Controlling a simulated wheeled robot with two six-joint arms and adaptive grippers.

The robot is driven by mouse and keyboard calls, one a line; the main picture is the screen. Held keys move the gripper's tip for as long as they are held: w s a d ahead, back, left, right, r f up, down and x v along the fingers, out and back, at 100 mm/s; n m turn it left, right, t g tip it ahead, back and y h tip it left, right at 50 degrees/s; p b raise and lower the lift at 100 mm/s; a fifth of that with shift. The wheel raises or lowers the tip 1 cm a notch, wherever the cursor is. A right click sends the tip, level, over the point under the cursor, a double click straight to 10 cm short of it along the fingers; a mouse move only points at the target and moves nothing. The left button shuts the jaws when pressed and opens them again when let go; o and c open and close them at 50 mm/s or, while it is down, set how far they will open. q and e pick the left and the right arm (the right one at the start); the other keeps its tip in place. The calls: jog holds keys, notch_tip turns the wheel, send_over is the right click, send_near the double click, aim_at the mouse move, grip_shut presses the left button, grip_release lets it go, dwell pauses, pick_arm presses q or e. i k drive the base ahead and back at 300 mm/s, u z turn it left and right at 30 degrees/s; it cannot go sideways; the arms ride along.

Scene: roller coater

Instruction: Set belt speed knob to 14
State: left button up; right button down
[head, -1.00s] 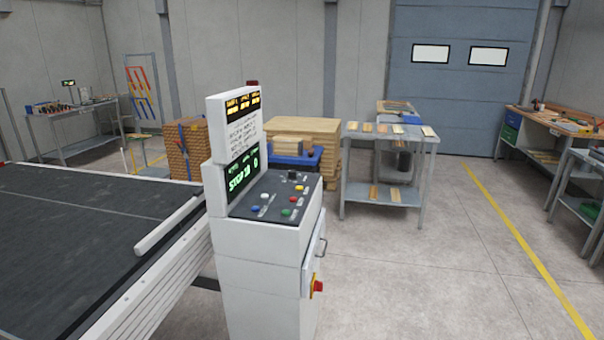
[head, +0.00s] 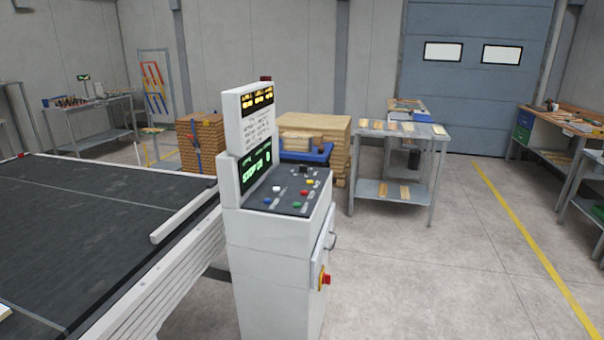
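The white control cabinet (head: 275,270) stands just right of the image centre-left, beside the conveyor. Its sloped dark panel (head: 288,207) carries several coloured buttons and a black knob (head: 304,169) near the panel's far edge. I cannot tell which control sets the belt speed, and the labels are too small to read. A green-lit screen (head: 256,167) on the upright part shows text that looks like "STOP" with blurred figures. An amber display (head: 257,101) is at the top. Neither of my grippers is in view.
A dark conveyor belt (head: 110,215) with a white guide rail (head: 184,215) fills the left. A grey table (head: 399,133) and stacked boards (head: 335,130) stand behind. The floor (head: 430,270) to the right is clear.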

aim_at(303, 168)
jog(key=u, duration=0.6)
jog(key=k, duration=0.15)
jog(key=z, duration=1.5)
jog(key=i, duration=0.7)
jog(key=u, duration=0.1)
